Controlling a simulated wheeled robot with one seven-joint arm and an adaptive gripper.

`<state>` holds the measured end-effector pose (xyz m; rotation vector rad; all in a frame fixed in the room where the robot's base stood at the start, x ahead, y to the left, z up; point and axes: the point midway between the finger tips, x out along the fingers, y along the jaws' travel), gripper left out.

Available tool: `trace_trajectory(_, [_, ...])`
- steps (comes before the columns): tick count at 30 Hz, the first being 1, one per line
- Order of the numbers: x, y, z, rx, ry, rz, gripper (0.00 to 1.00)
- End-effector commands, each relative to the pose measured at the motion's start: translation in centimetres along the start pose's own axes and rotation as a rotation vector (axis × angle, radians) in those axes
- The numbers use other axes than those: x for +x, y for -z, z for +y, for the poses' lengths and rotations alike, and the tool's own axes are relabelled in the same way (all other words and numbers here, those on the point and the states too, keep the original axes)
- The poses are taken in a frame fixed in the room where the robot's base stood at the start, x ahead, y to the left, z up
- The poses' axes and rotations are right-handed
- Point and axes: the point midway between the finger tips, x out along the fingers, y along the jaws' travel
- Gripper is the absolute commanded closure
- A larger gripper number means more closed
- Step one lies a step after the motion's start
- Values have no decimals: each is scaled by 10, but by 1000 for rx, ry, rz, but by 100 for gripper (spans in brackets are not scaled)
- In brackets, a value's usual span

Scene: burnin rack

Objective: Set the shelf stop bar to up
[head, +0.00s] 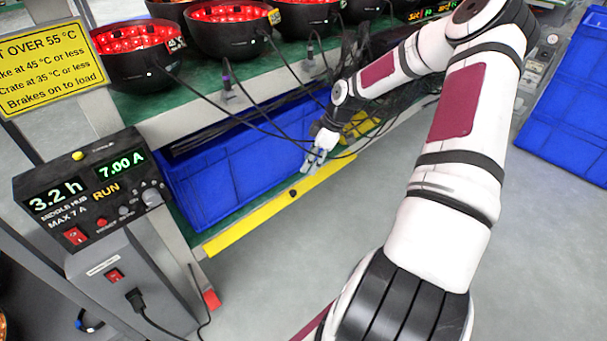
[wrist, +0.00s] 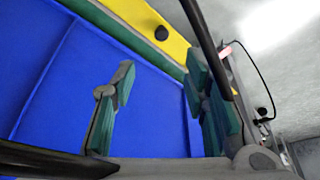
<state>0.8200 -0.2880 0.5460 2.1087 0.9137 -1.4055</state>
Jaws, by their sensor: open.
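The yellow stop bar (head: 250,218) runs along the front edge of the lower shelf, in front of the blue crate (head: 235,180). A black knob (head: 293,193) sits on its face; bar (wrist: 130,14) and knob (wrist: 161,33) also show in the wrist view. My gripper (head: 315,163) is at the bar's right part, with its fingers spread and nothing between them. In the wrist view my gripper (wrist: 158,80) has both fingers apart, with blue crate behind the gap and the bar beyond the tips. Whether a finger touches the bar cannot be told.
Black cables (head: 235,115) hang across the shelf front near my gripper, and dark strands cross the wrist view. A control box (head: 90,195) stands at the left. Black bowls with red lights (head: 135,55) line the upper shelf. The floor (head: 290,260) before the rack is clear.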

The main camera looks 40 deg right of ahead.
Motion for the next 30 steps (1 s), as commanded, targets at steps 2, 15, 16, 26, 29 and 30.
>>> trace_trajectory(2, [-1,-3,-1,-1,1,-1,59])
trace_trajectory(15, [62,-2,-2,-1,5,0,59])
trace_trajectory(16, [68,-2,-2,-1,5,-1,59])
trace_trajectory(26, [121,-2,-2,-1,3,-1,59])
trace_trajectory(29, [129,-2,-2,0,2,-1,59])
trace_trajectory(30, [131,-2,-2,0,2,-1,59])
